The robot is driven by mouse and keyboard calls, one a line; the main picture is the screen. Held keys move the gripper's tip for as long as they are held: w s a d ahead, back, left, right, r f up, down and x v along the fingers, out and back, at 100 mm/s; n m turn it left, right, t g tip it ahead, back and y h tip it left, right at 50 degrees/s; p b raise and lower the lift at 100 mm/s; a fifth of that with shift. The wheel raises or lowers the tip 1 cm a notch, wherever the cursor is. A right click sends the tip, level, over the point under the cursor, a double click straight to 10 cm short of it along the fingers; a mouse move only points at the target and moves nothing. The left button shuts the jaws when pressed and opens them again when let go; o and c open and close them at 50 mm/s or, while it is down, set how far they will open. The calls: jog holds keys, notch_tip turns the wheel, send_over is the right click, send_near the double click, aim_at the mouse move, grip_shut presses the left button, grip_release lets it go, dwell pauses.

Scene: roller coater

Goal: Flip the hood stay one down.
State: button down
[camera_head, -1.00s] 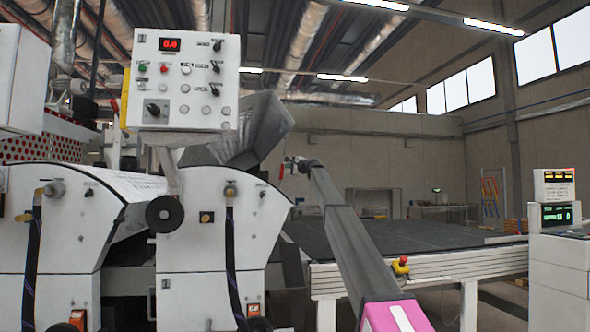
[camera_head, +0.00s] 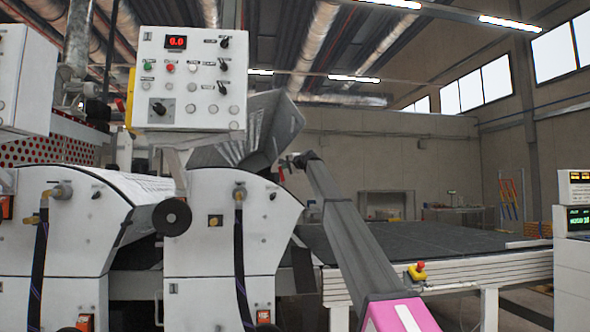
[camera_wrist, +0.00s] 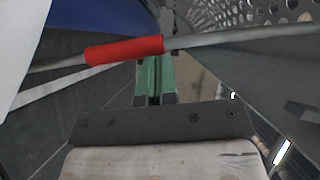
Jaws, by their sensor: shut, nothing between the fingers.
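The hood stay is a thin metal rod with a red sleeve (camera_wrist: 125,50), running across the upper part of the wrist view. My gripper (camera_wrist: 152,62) shows there as two green fingers close together, with nothing between them. The fingertips end at the lower edge of the rod, near the right end of the sleeve. I cannot tell whether they touch it. In the head view my gripper end lies beside the raised grey hood (camera_head: 262,125), too small to make out. The stay is not clear there.
The control panel (camera_head: 190,78) stands left of the hood, above the white coater housings (camera_head: 222,250). A dark conveyor table (camera_head: 450,240) with a red stop button (camera_head: 418,268) lies right of my arm. Perforated metal (camera_wrist: 270,12) borders the wrist view at upper right.

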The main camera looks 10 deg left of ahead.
jog(key=s+a+f+n+h, duration=0.2)
jog(key=a, duration=0.6)
jog(key=shift+s+a+f+n+g, duration=0.2)
jog(key=shift+f+n+g, duration=0.1)
jog(key=shift+f, duration=0.05)
jog(key=r, duration=0.4)
jog(key=shift+s+d+r, duration=0.1)
jog(key=shift+s+r, duration=0.1)
jog(key=shift+s, duration=0.1)
jog(key=s+d+r, duration=0.2)
jog(key=s+r, duration=0.3)
jog(key=s, duration=0.3)
jog(key=shift+d, duration=0.15)
jog(key=shift+s, duration=0.1)
